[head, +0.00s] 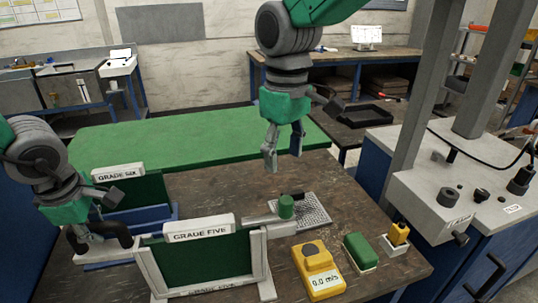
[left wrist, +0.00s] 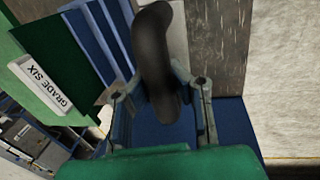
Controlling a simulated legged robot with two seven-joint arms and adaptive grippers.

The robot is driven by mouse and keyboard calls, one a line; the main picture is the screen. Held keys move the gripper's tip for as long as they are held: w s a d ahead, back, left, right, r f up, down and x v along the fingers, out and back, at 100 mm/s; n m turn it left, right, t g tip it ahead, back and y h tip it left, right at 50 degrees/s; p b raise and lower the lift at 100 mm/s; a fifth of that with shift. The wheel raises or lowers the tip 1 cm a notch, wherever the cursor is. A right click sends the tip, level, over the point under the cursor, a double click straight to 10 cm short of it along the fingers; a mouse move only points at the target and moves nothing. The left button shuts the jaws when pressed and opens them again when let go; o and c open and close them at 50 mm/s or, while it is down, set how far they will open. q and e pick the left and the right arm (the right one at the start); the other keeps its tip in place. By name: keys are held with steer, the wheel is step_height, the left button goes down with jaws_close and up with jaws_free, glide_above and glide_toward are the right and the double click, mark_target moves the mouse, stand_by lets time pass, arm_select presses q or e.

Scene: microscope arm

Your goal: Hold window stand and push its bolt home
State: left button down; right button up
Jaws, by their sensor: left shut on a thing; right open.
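The window stand marked GRADE FIVE (head: 200,258) stands at the table's front, a pale frame around a dark green panel. A grey bar with a green knob (head: 286,207) reaches right from its upper right side; this looks like the bolt. My left gripper (head: 90,238) is shut on a black curved handle (head: 118,230) left of this stand. The handle also shows between the fingers in the left wrist view (left wrist: 156,60). Which stand it belongs to is unclear. My right gripper (head: 284,153) is open and empty, above the green knob and apart from it.
A blue stand marked GRADE SIX (head: 118,172) is behind the handle. A perforated metal plate (head: 312,210) lies by the knob. A yellow meter (head: 317,270), a green block (head: 360,251) and a small yellow piece (head: 399,234) line the right side. A grey upright (head: 428,90) rises further right.

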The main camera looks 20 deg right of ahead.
arm_select(q)
steer(key=c, duration=1.5)
jaws_free()
steer(key=shift+o, duration=0.2)
steer(key=shift+r, duration=0.15)
